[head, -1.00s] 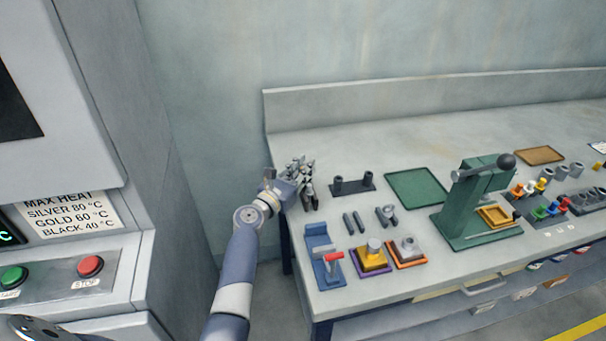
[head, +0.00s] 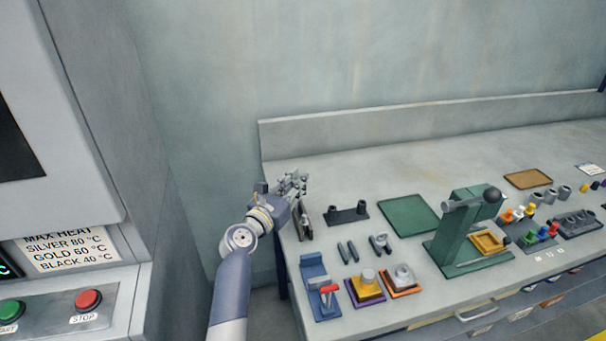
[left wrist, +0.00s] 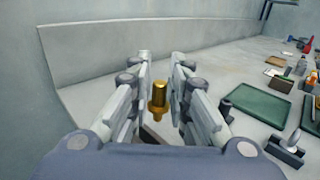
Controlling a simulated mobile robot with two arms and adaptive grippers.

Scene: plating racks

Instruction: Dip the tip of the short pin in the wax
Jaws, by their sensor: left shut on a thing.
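My left gripper (head: 296,183) is over the far left corner of the bench. In the left wrist view the gripper (left wrist: 160,70) is shut on a small gold-coloured pin (left wrist: 158,98), which has a thick upper part and a thinner lower end. The pin is upright between the fingers; the head view is too small to show it. A dark upright block (head: 305,223) stands just below the gripper. My right gripper is out of view.
A dark rack with two posts (head: 346,214) and a green tray (head: 407,215) lie to the right. A green press (head: 462,232) stands further right. A blue stand with a red handle (head: 318,287) is at the front left corner. The back wall edges the bench.

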